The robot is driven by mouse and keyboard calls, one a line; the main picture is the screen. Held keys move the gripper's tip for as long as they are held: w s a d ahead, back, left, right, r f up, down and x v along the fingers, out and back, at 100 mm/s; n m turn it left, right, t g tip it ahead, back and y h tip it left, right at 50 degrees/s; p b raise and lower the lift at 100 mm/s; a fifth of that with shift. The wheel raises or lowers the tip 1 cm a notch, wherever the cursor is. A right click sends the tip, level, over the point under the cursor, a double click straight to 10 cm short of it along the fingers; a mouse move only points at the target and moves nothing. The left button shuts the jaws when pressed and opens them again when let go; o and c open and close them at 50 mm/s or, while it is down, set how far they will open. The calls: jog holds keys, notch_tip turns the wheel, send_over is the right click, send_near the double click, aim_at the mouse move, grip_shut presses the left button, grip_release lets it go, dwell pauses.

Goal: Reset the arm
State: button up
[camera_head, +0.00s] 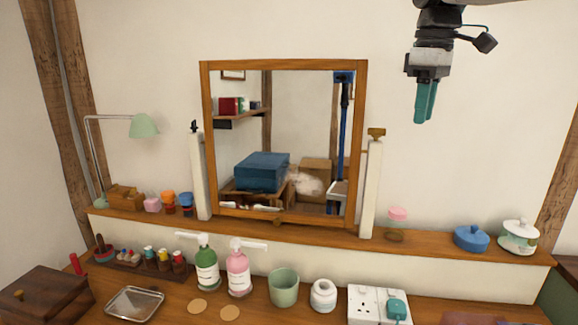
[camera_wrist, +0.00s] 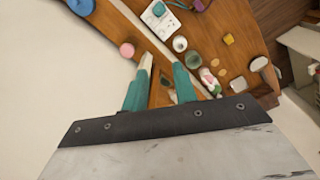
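My gripper (camera_head: 424,117) hangs at the upper right in the head view, its teal fingers pointing down in front of the bare wall. It is well above the shelf and to the right of the mirror. In the wrist view my gripper (camera_wrist: 164,64) shows a gap between its two fingers, with nothing held. The dresser top (camera_wrist: 240,38) lies far beyond the fingertips.
A wood-framed mirror (camera_head: 205,120) stands on a shelf (camera_head: 300,235). Below are a green pump bottle (camera_head: 206,268), a pink pump bottle (camera_head: 238,272), a green cup (camera_head: 284,288) and a socket block (camera_head: 365,304). A lamp (camera_head: 143,126) stands left. Air around my gripper is clear.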

jog(key=s+f+m, duration=0.4)
jog(key=s+f, duration=0.7)
jog(key=s, duration=0.3)
jog(key=s+f+m, duration=0.5)
jog(key=s+f, duration=0.7)
jog(key=s, duration=0.3)
jog(key=shift+d+m+t, duration=0.3)
jog(key=shift+d+t, duration=0.1)
jog(key=shift+d, duration=0.05)
jog(key=shift+s, duration=0.1)
jog(key=c, duration=0.3)
jog(key=shift+a, duration=0.1)
